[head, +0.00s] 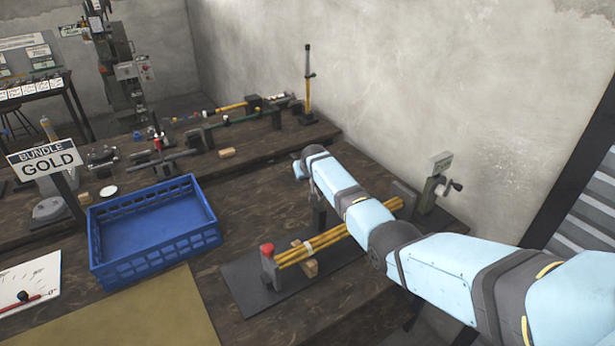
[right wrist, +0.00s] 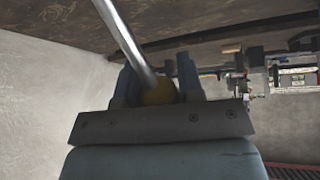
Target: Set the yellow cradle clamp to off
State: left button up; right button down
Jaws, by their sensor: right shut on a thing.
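In the right wrist view, my right gripper (right wrist: 157,85) is shut on a yellow ball knob (right wrist: 158,93). A bare metal lever rod (right wrist: 127,38) runs from the knob toward the top left. In the head view my right arm reaches across the bench, and I cannot make out its fingers or the yellow knob there. A cradle (head: 272,270) with a red knob (head: 267,249) holds a bundle of yellow rods (head: 318,243) below the arm. The clamp's on/off marking cannot be read. My left gripper is out of view.
A blue crate (head: 155,250) stands left of the cradle, beside a "BUNDLE GOLD" sign (head: 48,160). A grey device with a dark crank handle (head: 453,186) stands at the bench's right end, near my arm. More fixtures and rods (head: 215,125) lie along the back bench.

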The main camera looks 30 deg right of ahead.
jog(key=shift+s+a+f, duration=0.1)
jog(key=shift+f, duration=0.3)
jog(key=c, duration=1)
grip_release()
jog(key=shift+o, duration=1.1)
jog(key=shift+r, duration=0.1)
jog(key=shift+s+r, duration=0.1)
jog(key=shift+r, duration=0.25)
jog(key=p+v, duration=0.1)
jog(key=v, duration=1.2)
